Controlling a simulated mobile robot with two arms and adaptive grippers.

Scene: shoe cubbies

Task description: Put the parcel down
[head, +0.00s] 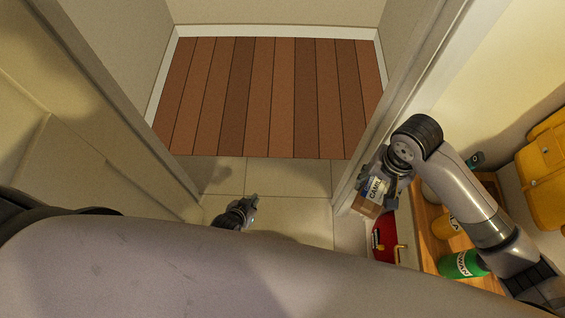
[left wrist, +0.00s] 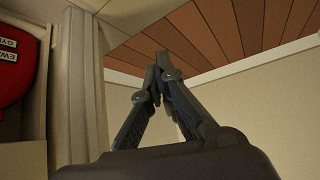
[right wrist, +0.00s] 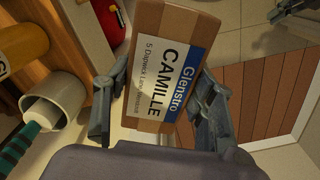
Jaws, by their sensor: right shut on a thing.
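The parcel is a small brown box with a white and blue label reading "Glenstro CAMILLE"; it shows large in the right wrist view (right wrist: 205,28) and small in the head view (head: 368,207). My right gripper (head: 376,184) is shut on it, with one finger on each side of the box in the right wrist view (right wrist: 158,108). It is held beside the doorway's right jamb, near the wooden shelf. My left gripper (head: 246,203) is over the pale tiles in the doorway. Its fingertips meet in the left wrist view (left wrist: 158,72), with nothing between them.
A wooden shelf (head: 428,222) at right carries a green container (head: 463,264), a yellow container (head: 446,226) and a pale cup (right wrist: 55,97). A red item (head: 384,238) is beside it. The plank floor (head: 265,95) beyond the doorway is clear.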

